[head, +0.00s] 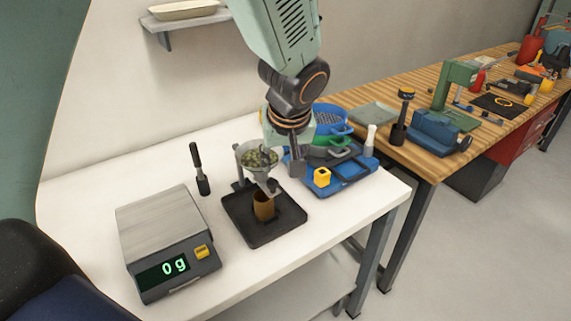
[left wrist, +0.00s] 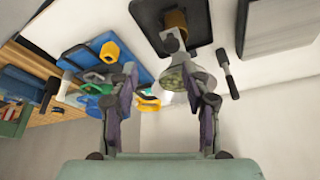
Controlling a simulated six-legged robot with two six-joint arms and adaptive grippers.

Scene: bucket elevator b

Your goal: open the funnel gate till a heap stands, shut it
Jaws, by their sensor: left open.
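The funnel (head: 258,160) is grey, holds greenish pieces, and stands on a post over a black tray (head: 238,220). A grey piece (head: 272,187) shows at its spout; whether the gate is open or shut I cannot tell. A brown cup (head: 264,208) stands in the tray below the spout, its inside not clear. My left gripper (head: 284,162) is at the funnel's right side, partly in front of it. In the left wrist view its fingers (left wrist: 166,85) are apart with nothing held; the funnel (left wrist: 186,80) shows beyond, near the right finger. My right gripper is not in view.
A scale (head: 155,235) reading 0 g stands at left, with a dark-handled tool (head: 199,168) behind it. A blue tray (head: 330,188) with a yellow block (head: 322,177) lies right of the funnel, with blue and green sieves (head: 331,122) behind. The front table strip is clear.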

